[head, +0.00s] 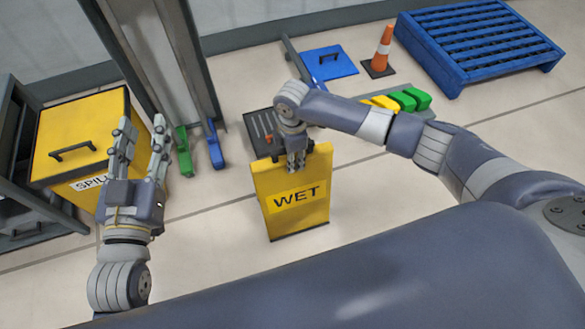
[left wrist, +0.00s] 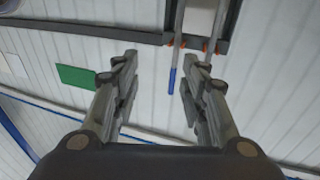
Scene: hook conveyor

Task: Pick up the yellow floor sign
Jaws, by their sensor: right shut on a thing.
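The yellow floor sign (head: 293,196) with "WET" in dark letters stands near the middle of the head view, roughly upright, its lower edge at or close to the floor. My right gripper (head: 296,165) is shut on the sign's top edge from above, and its fingertips are partly hidden against the sign. My left gripper (head: 140,145) is at the left with its fingers up and apart. It is open and empty, and also shows in the left wrist view (left wrist: 158,90).
A yellow spill box (head: 85,135) stands left behind my left gripper. A dark tray (head: 262,125) lies behind the sign. An orange cone (head: 382,50), a blue pallet (head: 480,40) and green blocks (head: 412,99) are further back. Floor right of the sign is clear.

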